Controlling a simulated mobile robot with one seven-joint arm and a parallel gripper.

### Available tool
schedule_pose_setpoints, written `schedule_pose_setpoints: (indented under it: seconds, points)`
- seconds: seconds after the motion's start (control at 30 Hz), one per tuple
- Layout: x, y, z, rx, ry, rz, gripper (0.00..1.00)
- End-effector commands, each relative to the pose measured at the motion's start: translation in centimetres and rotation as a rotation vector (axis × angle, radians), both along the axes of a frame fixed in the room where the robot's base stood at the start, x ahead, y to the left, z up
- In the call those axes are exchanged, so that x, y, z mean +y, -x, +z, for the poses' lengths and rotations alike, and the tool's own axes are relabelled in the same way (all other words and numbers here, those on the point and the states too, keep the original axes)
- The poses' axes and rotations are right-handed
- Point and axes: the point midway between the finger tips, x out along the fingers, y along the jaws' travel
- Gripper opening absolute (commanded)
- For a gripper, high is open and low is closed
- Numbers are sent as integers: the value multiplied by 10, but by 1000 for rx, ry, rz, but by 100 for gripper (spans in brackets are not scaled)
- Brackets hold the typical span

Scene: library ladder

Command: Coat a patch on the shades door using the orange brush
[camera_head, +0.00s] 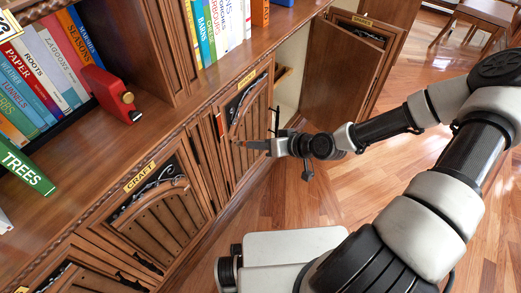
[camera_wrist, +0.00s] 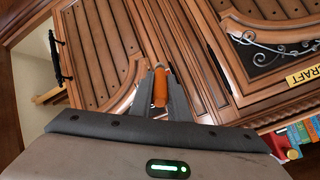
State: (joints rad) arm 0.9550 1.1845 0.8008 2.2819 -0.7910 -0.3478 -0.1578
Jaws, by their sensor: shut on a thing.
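My gripper (camera_head: 270,145) is shut on the orange brush (camera_wrist: 160,88), whose orange part shows between the fingers (camera_wrist: 160,100) in the wrist view. It is in front of a slatted wooden door (camera_head: 250,125), beside the CRAFT door (camera_head: 160,215) in the head view. The slatted door (camera_wrist: 95,45) fills the upper left of the wrist view, with a dark handle. Its label (camera_head: 246,79) is too small to read, so I cannot confirm it is the shades door. The brush tip is hard to make out; I cannot tell if it touches the wood.
A cabinet door (camera_head: 340,70) stands open to the right, beside a pale interior (camera_head: 290,75). Books and a red object (camera_head: 110,95) stand on the shelf above. A green book (camera_head: 27,172) lies near the ledge.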

Motion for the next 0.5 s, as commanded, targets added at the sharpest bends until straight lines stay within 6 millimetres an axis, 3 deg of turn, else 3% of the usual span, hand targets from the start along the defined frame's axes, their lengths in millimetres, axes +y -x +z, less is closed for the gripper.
schedule_pose_setpoints:
  seconds: [0.5]
  points:
    - [37, -29, -1, 1, 2, 1, 0]
